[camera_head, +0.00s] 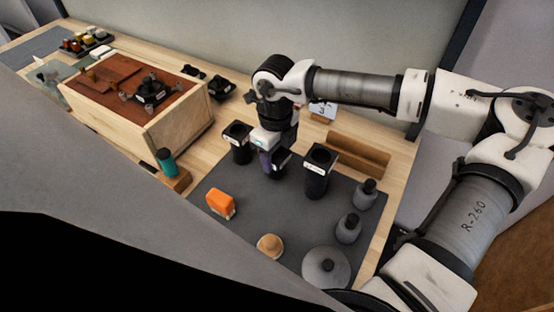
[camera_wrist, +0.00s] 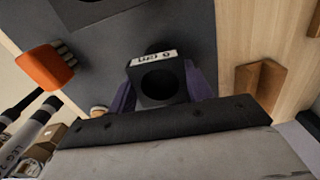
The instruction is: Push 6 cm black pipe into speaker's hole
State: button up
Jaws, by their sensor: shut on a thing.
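My gripper (camera_head: 274,168) hangs over the dark mat, between two standing black pipes. Its purple fingers (camera_wrist: 160,90) are shut on a black pipe (camera_wrist: 163,83) with a square rim, a round opening and a white label. The label is upside down in the wrist view and its number is hard to read. Whether this pipe touches the mat is unclear. The left pipe (camera_head: 237,143) and the taller right pipe (camera_head: 320,172) also bear labels. The wooden speaker box (camera_head: 155,128) stands at left with a red-brown top. A black armed fitting (camera_head: 152,92) lies on that top.
The dark mat (camera_head: 285,210) holds an orange block (camera_head: 221,204), a tan domed piece (camera_head: 270,246), a grey disc (camera_head: 326,268) and grey weights (camera_head: 348,228). A wooden tray (camera_head: 357,155) stands behind the pipes. A teal-topped item (camera_head: 167,162) stands near the box.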

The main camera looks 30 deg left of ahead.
jog(key=shift+r+p, duration=0.9)
jog(key=shift+r, duration=1.45)
jog(key=shift+f+b, duration=0.35)
jog(key=shift+r, duration=0.1)
